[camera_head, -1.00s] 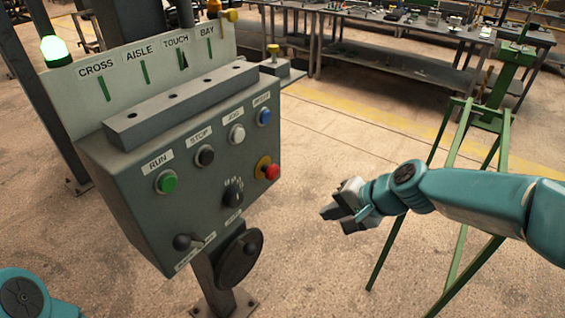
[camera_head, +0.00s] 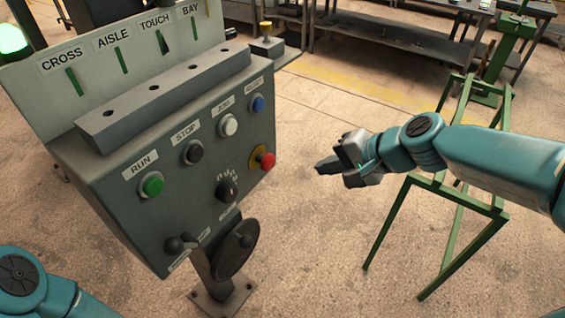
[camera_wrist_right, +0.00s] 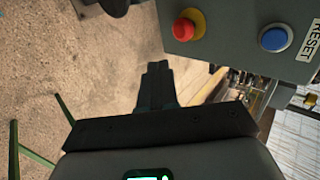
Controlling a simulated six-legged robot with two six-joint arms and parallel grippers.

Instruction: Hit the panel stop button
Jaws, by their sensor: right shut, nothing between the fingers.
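The grey control panel (camera_head: 120,190) stands on a post at the left of the head view. Its black button (camera_head: 192,152) under the STOP label (camera_head: 186,130) sits between the green RUN button (camera_head: 151,184) and a white button (camera_head: 228,125). A red mushroom button (camera_head: 267,160) on a yellow ring is at the panel's lower right; it also shows in the right wrist view (camera_wrist_right: 184,28). My right gripper (camera_head: 320,168) is shut and empty, to the right of the panel and apart from it. In the head view, part of my left arm shows at lower left, without its gripper.
A blue button (camera_head: 258,103), a rotary knob (camera_head: 227,190), a lever (camera_head: 174,244) and a dark handwheel (camera_head: 237,250) are also on or below the panel. A green stand (camera_head: 440,185) is under my right arm. Workbenches (camera_head: 390,45) stand behind. Floor between panel and stand is clear.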

